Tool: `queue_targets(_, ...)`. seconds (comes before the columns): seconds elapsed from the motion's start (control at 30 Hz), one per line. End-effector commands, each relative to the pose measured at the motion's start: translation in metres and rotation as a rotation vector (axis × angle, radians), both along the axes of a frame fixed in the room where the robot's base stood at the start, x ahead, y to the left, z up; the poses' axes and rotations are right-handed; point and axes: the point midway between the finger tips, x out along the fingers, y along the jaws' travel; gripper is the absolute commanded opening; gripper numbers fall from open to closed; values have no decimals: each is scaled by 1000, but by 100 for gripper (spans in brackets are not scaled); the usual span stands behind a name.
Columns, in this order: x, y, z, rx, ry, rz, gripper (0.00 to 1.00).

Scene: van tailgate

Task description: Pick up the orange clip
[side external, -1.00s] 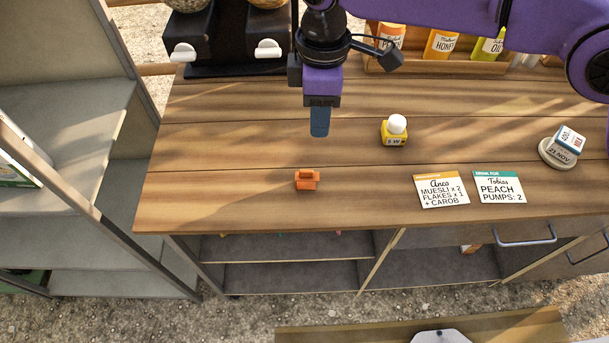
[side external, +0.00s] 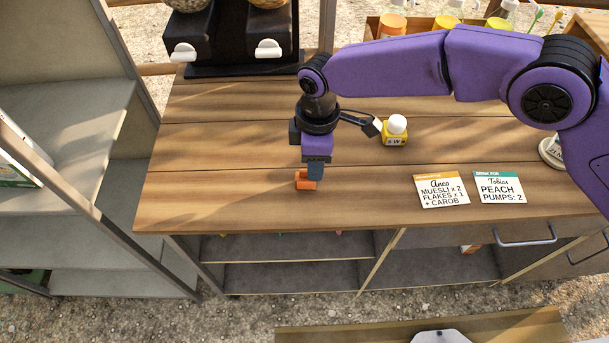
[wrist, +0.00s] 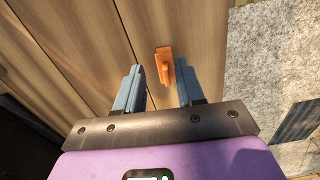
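The orange clip (side external: 304,181) lies on the wooden counter near its front edge, left of the two cards. In the wrist view the clip (wrist: 165,64) shows between the lines of the two blue-grey fingers, a little beyond their tips and nearer the right finger. My gripper (side external: 315,172) points down right at the clip and partly covers it in the side view. In the wrist view my gripper (wrist: 158,76) is open, with a wide gap between the fingers and nothing held. I cannot tell whether a finger touches the clip.
A yellow bottle with a white cap (side external: 394,131) stands to the right behind my gripper. Two order cards (side external: 441,190) (side external: 499,187) lie to the right. A black dispenser stand (side external: 230,45) is at the back left. The counter left of the clip is clear.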

Motion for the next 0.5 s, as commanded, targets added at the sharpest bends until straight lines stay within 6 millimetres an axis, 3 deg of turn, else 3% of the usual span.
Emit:
queue_targets(0.3, -6, 3, -41, -2, 2, 0, 38)
queue_targets(0.5, -5, 4, -49, 0, 0, 0, 38)
